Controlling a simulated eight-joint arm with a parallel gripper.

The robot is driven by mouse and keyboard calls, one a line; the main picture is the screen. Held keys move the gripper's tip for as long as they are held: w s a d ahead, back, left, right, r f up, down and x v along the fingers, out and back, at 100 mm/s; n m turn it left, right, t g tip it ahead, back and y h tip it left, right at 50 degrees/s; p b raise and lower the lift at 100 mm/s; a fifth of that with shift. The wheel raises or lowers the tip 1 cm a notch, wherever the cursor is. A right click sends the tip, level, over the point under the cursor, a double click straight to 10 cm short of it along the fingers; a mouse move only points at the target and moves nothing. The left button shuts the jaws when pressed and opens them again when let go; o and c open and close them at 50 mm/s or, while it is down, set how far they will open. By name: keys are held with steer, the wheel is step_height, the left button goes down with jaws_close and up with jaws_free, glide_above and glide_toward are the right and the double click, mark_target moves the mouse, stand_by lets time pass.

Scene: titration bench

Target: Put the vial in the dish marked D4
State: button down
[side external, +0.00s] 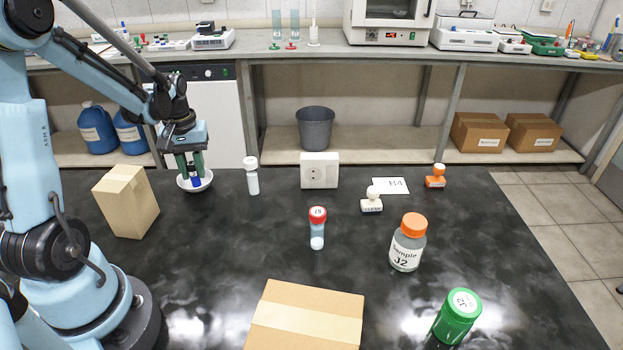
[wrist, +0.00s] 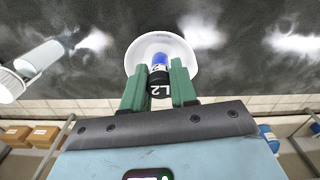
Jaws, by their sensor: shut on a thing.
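A small vial (wrist: 159,88) with a black cap marked L2 and a blue lower part is between my gripper's green fingers. My gripper (side external: 190,168) is shut on it and points down. A white round dish (side external: 206,182) sits at the left of the black table, directly below the fingers. The vial's blue end (side external: 195,181) shows within the dish's outline; I cannot tell whether it touches the bottom. In the wrist view the dish (wrist: 186,50) surrounds the vial's lower end. No mark on the dish is readable. A white card (side external: 383,185) ending in 4 lies farther right.
A cardboard box (side external: 127,203) stands left of the dish. A white-capped vial (side external: 252,178) stands to its right. A socket box (side external: 319,170), two stamps, a red-capped vial (side external: 317,230), a Sample J2 bottle (side external: 407,245) and a green-capped bottle (side external: 457,318) stand farther right.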

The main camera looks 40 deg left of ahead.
mark_target(191, 164)
steer(key=shift+f, duration=0.1)
steer(key=c, duration=1.2)
jaws_free()
steer(key=shift+o, duration=0.2)
step_height(191, 164, up, 12)
steer(key=d+f+m+t, duration=0.1)
steer(key=d+m+t, duration=0.6)
steer(key=d, duration=1.5)
steer(key=m, duration=0.3)
steer(key=shift+m, duration=0.4)
